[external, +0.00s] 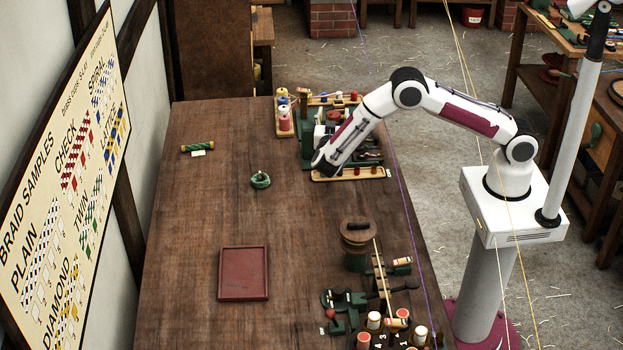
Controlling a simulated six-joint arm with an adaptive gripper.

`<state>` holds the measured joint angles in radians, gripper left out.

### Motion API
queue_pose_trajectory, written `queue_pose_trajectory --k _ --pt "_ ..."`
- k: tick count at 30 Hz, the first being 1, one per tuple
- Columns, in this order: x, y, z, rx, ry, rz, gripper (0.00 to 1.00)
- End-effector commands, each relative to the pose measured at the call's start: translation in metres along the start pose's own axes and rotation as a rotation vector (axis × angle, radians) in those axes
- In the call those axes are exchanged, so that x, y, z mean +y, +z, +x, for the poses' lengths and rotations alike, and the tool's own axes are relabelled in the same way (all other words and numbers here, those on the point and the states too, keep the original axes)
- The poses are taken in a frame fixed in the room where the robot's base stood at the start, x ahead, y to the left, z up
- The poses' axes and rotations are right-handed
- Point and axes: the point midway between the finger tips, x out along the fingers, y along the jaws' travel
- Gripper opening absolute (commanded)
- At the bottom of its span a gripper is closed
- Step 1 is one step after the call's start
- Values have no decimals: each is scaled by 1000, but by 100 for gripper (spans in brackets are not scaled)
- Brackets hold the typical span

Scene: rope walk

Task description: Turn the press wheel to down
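A green machine frame (305,150), which looks like the press, stands at the far right part of the workbench. My arm reaches over it and hides much of it. I cannot make out the press wheel or its position. My wrist is at this machine, but my fingers are hidden or too small to make out. I cannot tell whether my gripper touches the wheel, or whether it is open or shut.
Thread spools (284,118) stand left of the machine; a wooden tray (350,177) lies in front. A green coil (260,180), a green rope roll (198,147) and a red tray (244,274) lie left. Clamps and spools (374,320) crowd the near right. The bench's middle is clear.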

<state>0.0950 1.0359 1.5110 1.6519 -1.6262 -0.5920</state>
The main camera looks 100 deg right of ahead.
Motion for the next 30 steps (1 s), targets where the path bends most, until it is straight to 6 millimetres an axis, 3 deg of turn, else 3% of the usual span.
queue_pose_trajectory --k 10,16,30 --pt "0 0 -3 0 -2 0 51" --pt "-1 0 -14 1 -3 0 51" --pt "-1 0 -80 0 -4 1 51"
